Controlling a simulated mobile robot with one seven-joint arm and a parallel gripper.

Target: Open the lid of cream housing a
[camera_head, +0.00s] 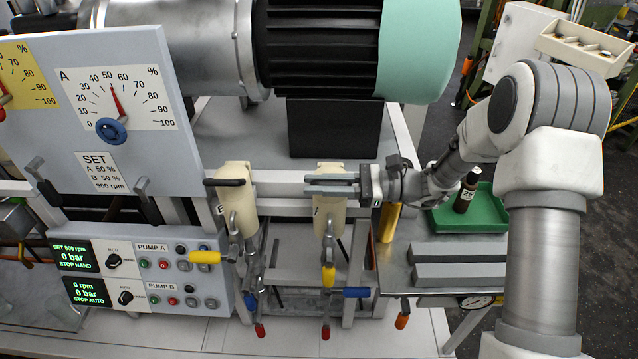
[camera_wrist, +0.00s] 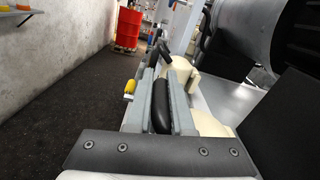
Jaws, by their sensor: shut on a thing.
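Cream housing a (camera_head: 329,212) stands on the frame in the middle of the head view, with a yellow-tipped lever below it. My gripper (camera_head: 325,186) reaches in from the right across the top of this housing. In the wrist view my gripper (camera_wrist: 160,100) is shut on a black handle (camera_wrist: 162,116), which lies lengthwise between its two grey fingers. Part of the cream housing (camera_wrist: 211,124) shows just right of the fingers. The fingers hide much of the lid, so its angle is hard to tell.
A second cream housing (camera_head: 238,205) with its own black handle (camera_head: 224,182) stands to the left. A gauge panel (camera_head: 120,115) and a pump control box (camera_head: 150,268) are further left. A large motor (camera_head: 330,45) is behind. A green tray (camera_head: 470,212) holding a dark bottle (camera_head: 466,192) is right.

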